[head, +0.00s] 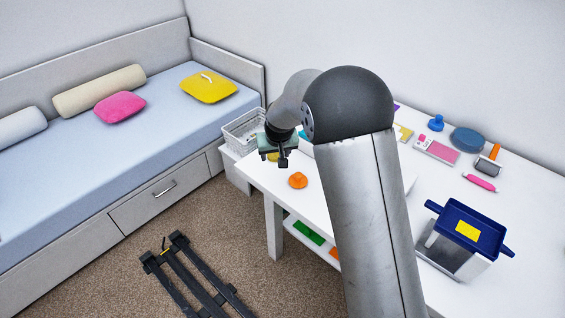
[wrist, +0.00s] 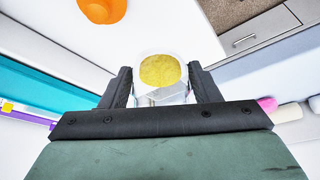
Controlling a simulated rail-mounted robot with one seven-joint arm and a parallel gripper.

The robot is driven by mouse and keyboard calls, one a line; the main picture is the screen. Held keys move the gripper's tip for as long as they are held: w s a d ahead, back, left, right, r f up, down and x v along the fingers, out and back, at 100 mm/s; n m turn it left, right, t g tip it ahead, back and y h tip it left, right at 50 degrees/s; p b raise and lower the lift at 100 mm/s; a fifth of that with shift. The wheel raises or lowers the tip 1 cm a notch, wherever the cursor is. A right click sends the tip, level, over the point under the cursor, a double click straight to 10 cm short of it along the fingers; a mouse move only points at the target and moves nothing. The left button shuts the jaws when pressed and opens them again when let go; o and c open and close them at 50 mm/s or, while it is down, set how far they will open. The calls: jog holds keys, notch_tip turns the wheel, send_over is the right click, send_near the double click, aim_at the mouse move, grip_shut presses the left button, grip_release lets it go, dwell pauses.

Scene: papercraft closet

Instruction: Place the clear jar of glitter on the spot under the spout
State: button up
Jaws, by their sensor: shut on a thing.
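The clear jar with yellow glitter (wrist: 160,72) is between the two dark fingers of my gripper (wrist: 160,80) in the wrist view. My gripper is shut on it. In the head view my gripper (head: 279,155) is at the table's far left end, and a bit of the jar's yellow (head: 272,157) shows beside it. I cannot tell whether the jar touches the table. A device with a dark blue hopper (head: 466,225) and a pale body stands at the table's right. Its spout and the spot under it are not clearly visible.
An orange knobbed thing (head: 298,180) lies on the white table (head: 262,178) near my gripper. A white basket (head: 243,130) stands beyond the table end. A blue round thing (head: 469,139), a pink tool (head: 480,183) and a roller (head: 488,165) lie toward the wall. My arm hides the table's middle.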

send_over(282, 172)
notch_tip(282, 172, down, 5)
jog(key=shift+r+p, duration=0.15)
jog(key=shift+p, duration=0.2)
notch_tip(282, 172, down, 3)
jog(key=shift+f+p, duration=0.1)
jog(key=shift+p, duration=0.5)
jog(key=shift+f, duration=0.1)
jog(key=shift+f+b, duration=0.15)
jog(key=shift+b, duration=0.15)
jog(key=o, duration=1.1)
jog(key=shift+c, duration=0.2)
